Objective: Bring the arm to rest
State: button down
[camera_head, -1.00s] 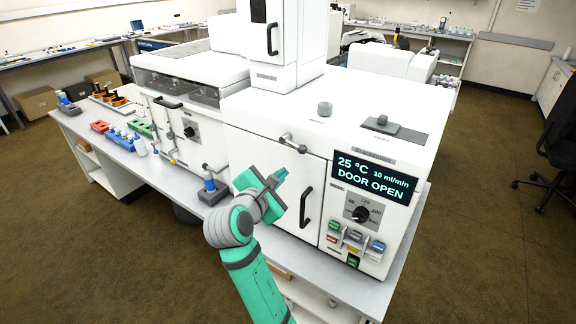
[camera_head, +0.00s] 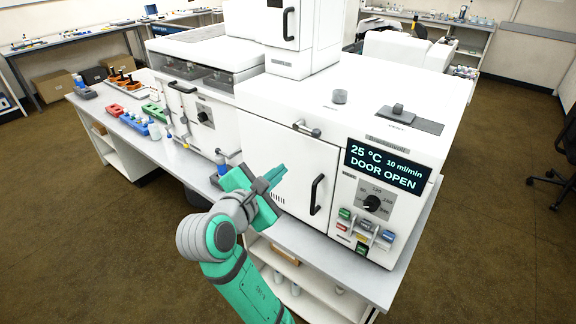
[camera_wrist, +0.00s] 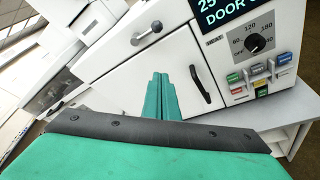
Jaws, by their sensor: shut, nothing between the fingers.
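I cannot tell how far the fingertips are from the door. The display (camera_head: 387,166) reads 25 °C, 10 ml/min, DOOR OPEN.
A dial (camera_head: 372,203) and several coloured buttons sit below the display. Left on the bench are a blue rack (camera_head: 134,124), a red block (camera_head: 114,110) and a green block (camera_head: 154,111). A blue-topped item stands partly hidden behind my gripper. Open floor lies left of the bench.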

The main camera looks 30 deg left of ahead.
jog(key=shift+f, duration=0.1)
jog(key=s+d+f+m+y, duration=0.15)
jog(key=d+f+m, duration=0.25)
jog(key=f, duration=0.5)
jog(key=s+d+f+m+g, duration=0.1)
jog(key=s+d+f+m, duration=0.1)
jog(key=d+f+m, duration=0.45)
jog(key=s+d+f+m, duration=0.2)
jog(key=f, duration=0.8)
jog(key=s+d+f+m+h, duration=0.1)
jog(key=s+d+f+m, duration=0.5)
jog(key=s+d+m, duration=0.35)
jog(key=s+d+r+m+h, duration=0.1)
jog(key=s+d+m, duration=0.2)
jog(key=s+d, duration=0.2)
jog(key=s+d+r+m+t+h, duration=0.1)
jog(key=s+d+m, duration=0.3)
jog(key=s, duration=0.8)
jog(key=shift+d+h, duration=0.45)
jog(key=shift+d, duration=0.35)
